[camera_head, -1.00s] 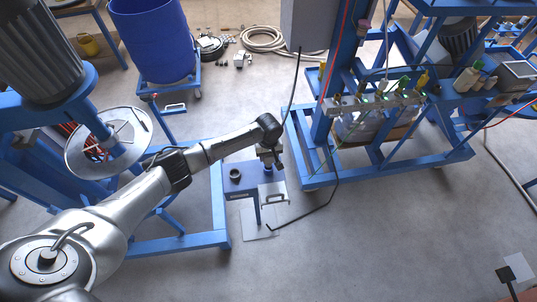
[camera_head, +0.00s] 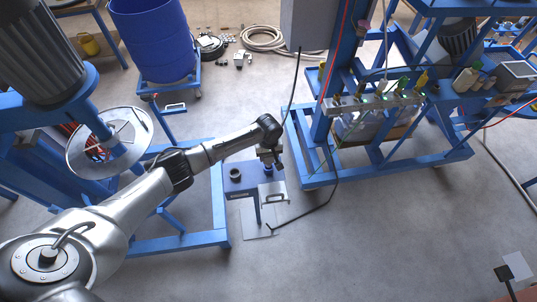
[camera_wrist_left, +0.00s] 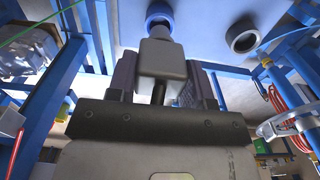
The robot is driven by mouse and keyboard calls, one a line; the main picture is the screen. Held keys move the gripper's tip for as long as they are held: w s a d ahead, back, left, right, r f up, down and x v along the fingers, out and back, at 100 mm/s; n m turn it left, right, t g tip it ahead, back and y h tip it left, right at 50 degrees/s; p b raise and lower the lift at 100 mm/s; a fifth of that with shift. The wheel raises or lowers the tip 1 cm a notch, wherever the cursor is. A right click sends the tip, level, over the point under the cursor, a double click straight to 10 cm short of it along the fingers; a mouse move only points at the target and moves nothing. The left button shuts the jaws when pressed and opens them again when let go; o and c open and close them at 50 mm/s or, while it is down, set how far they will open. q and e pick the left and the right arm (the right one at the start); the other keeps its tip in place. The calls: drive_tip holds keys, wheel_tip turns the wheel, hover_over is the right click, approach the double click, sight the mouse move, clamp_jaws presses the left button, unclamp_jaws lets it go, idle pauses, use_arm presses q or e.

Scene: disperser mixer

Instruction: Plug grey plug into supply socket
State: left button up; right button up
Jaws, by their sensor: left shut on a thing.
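My left gripper (camera_head: 268,156) is over the small blue stand (camera_head: 240,190) in the head view. In the left wrist view, the gripper (camera_wrist_left: 160,85) is shut on the light grey plug (camera_wrist_left: 162,60), with one dark finger on each side. A blue ring-shaped socket (camera_wrist_left: 159,14) lies straight beyond the plug's tip, which overlaps its near rim in the picture. The blue socket also shows on the stand, under the gripper, in the head view (camera_head: 268,171). I cannot tell how deep the plug sits. My right gripper is out of view.
A dark grey ring (camera_head: 235,174) stands on the stand beside the socket; it also shows in the left wrist view (camera_wrist_left: 243,36). A black cable (camera_head: 334,180) hangs near the arm. A blue frame (camera_head: 390,175) stands right.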

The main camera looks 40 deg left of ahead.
sight(268, 160)
use_arm(q)
drive_tip(key=shift+f, duration=0.3)
drive_tip(key=shift+f+b, duration=0.75)
drive_tip(key=shift+f, duration=0.45)
drive_tip(key=shift+f, duration=0.5)
drive_tip(key=o, duration=1.1)
drive_tip(key=shift+c, duration=0.2)
wheel_tip(268, 160, up, 14)
drive_tip(key=shift+f, duration=0.1)
